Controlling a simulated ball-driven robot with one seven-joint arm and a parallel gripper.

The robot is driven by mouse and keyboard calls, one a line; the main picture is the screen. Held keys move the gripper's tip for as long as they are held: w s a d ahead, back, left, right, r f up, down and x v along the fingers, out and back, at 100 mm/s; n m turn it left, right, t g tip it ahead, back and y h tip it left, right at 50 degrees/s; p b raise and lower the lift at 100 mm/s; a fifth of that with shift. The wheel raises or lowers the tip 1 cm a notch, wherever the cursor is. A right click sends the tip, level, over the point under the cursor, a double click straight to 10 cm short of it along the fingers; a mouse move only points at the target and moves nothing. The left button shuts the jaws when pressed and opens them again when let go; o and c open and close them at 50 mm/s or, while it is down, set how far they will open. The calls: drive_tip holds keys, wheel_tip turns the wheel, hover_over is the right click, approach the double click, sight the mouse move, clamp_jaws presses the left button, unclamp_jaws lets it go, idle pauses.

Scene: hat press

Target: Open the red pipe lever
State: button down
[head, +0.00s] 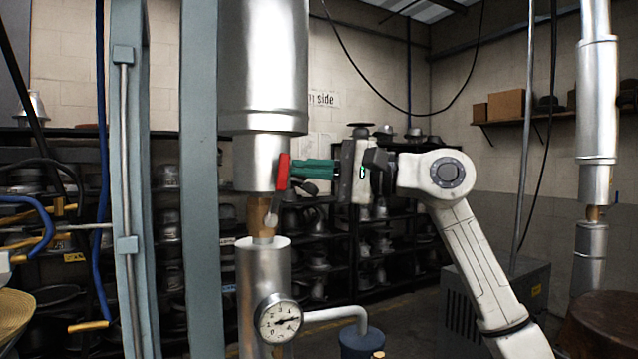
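The red pipe lever (282,175) is on the silver vertical pipe (263,160) left of centre. Its red handle points up, leaning slightly right, and its lower end meets a brass fitting (256,212) between two silver pipe sections. My gripper (294,169) has green fingers and comes in from the right, level with the upper part of the handle. The fingertips are right beside the handle in the picture. I cannot tell whether they touch it. The fingers overlap in this view, so the gap between them is hidden.
A round pressure gauge (279,318) sits on the pipe below the lever, with a curved white pipe (338,314) to its right. Blue-grey upright beams (201,200) stand to the left. Dark shelves (335,268) of metal hat forms are behind. Another silver pipe (597,120) stands far right.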

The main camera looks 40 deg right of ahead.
drive_tip(key=shift+w+a+r+n+g+h, duration=0.2)
drive_tip(key=shift+a+n+g+h, duration=0.15)
drive_tip(key=shift+a+n, duration=0.2)
idle(0.4)
